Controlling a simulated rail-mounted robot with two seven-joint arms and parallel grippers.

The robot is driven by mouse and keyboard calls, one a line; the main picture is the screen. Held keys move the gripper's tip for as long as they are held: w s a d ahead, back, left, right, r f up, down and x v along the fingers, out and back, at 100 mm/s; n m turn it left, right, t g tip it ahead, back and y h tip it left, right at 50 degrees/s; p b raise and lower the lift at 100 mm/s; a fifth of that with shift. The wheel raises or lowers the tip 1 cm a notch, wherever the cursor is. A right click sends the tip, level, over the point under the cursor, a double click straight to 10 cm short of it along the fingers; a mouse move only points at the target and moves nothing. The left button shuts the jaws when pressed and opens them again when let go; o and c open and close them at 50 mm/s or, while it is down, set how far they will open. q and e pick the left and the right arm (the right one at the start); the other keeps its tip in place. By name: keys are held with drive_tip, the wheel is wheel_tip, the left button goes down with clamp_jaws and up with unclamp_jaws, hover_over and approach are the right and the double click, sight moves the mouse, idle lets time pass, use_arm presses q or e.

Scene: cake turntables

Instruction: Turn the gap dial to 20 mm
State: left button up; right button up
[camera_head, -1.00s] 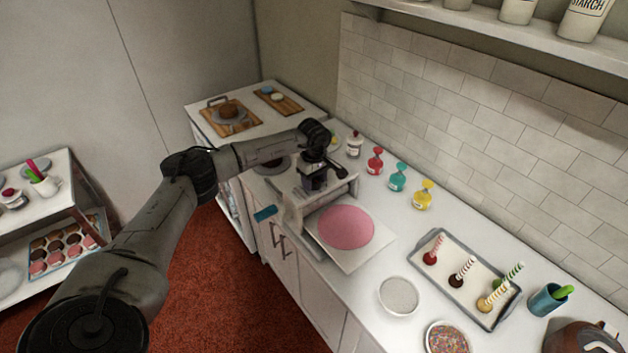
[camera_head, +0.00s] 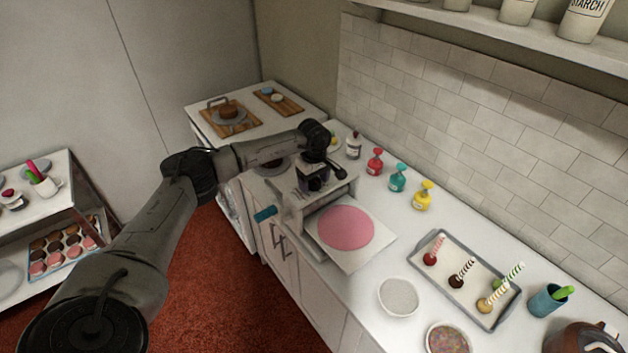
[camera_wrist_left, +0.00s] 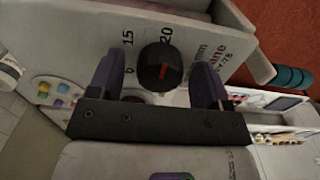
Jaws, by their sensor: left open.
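The gap dial (camera_wrist_left: 160,68) is a round black knob with a red mark, on a pale panel printed with 15, 20 and "mm". In the left wrist view the red mark lies just right of the knob's middle; the 20 is printed just above the knob. My left gripper (camera_head: 314,180) is over the sheeter (camera_head: 290,216) in the head view and hides the dial there. In the left wrist view its open fingers (camera_wrist_left: 157,68) stand on both sides of the knob, with a visible gap on each side. My right gripper is not in view.
A pink round sheet (camera_head: 345,228) lies on the sheeter's white board. A teal crank grip (camera_head: 265,214) sticks out at its left. Red, teal and yellow bottles (camera_head: 398,178) stand behind. A tray of cake pops (camera_head: 450,293) and bowls sit at the right.

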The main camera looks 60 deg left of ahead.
sight(314, 180)
use_arm(q)
wheel_tip(314, 180, up, 14)
idle(0.6)
drive_tip(key=shift+f, duration=0.1)
idle(0.6)
